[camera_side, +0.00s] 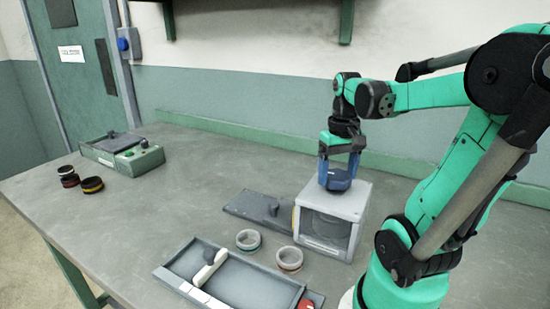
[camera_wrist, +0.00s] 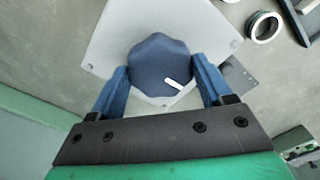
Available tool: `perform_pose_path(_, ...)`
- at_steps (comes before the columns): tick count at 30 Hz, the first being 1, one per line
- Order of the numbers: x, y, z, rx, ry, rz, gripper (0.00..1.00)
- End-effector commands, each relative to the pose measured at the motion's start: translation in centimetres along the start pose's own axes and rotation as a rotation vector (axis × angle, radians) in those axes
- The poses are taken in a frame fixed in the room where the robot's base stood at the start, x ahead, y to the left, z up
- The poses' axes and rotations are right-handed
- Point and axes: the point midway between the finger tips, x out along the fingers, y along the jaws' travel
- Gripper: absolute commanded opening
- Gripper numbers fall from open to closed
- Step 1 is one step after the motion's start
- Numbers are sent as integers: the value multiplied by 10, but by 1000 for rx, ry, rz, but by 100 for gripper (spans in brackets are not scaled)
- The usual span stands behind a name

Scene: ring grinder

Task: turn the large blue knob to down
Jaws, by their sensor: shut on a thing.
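The large blue knob (camera_wrist: 152,62) sits on top of a white box, seen from above in the wrist view. Its white pointer mark points to the lower right of that picture. The knob also shows in the side view (camera_side: 337,182), partly covered by my gripper. The white box (camera_side: 357,202) has a dark window in its front and stands on the bench. My gripper (camera_wrist: 161,77) comes down from above, its blue fingers on either side of the knob, shut on it.
A grey lid with a small knob (camera_side: 258,208) lies left of the box. Dark rings (camera_side: 92,185) and a green device (camera_side: 138,158) are far left, with clear bench between.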

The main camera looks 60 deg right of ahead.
Motion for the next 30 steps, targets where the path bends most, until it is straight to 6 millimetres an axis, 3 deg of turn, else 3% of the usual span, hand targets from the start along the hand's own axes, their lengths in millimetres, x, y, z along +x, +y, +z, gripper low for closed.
perform_pose_path(9,0,0,0,46,-1,0,20)
perform_pose_path(10,0,0,0,46,-1,0,81)
perform_pose_path(12,0,0,0,46,-1,0,100)
perform_pose_path(22,-5,0,-1,46,-1,0,100)
perform_pose_path(30,-37,0,-1,46,-1,0,100)
